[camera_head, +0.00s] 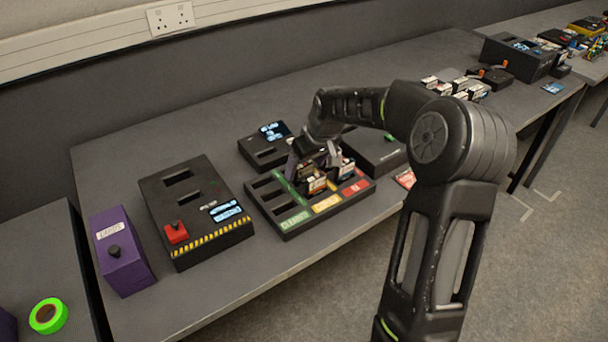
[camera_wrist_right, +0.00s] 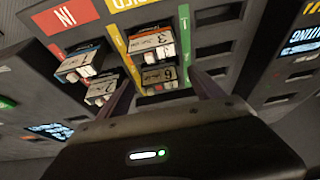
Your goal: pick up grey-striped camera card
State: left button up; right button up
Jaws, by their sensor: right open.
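My right gripper (camera_head: 316,160) is open over the black slotted tray (camera_head: 290,232). In the right wrist view its two fingers (camera_wrist_right: 165,92) come up on either side of a small white-labelled card (camera_wrist_right: 160,77), apart from each other. Other cards stand in the tray: a card (camera_wrist_right: 152,42) just beyond it, a blue-edged card (camera_wrist_right: 82,63) and a darker-edged card (camera_wrist_right: 101,89) to the left. I cannot tell for sure which one is the grey-striped camera card. In the head view the gripper partly hides the cards. My left gripper does not show.
Left of the tray stand a black box (camera_head: 158,204) with a red switch and a purple box (camera_head: 122,262). A small box with a lit screen (camera_head: 256,153) sits behind the tray. More cards (camera_head: 460,86) stand farther right.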

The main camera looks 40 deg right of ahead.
jog(key=shift+x, duration=1.2)
jog(key=shift+c, duration=0.4)
jog(key=c, duration=1.4)
notch_tip(320, 180, up, 10)
jog(key=shift+r+b, duration=0.1)
jog(key=shift+b, duration=0.2)
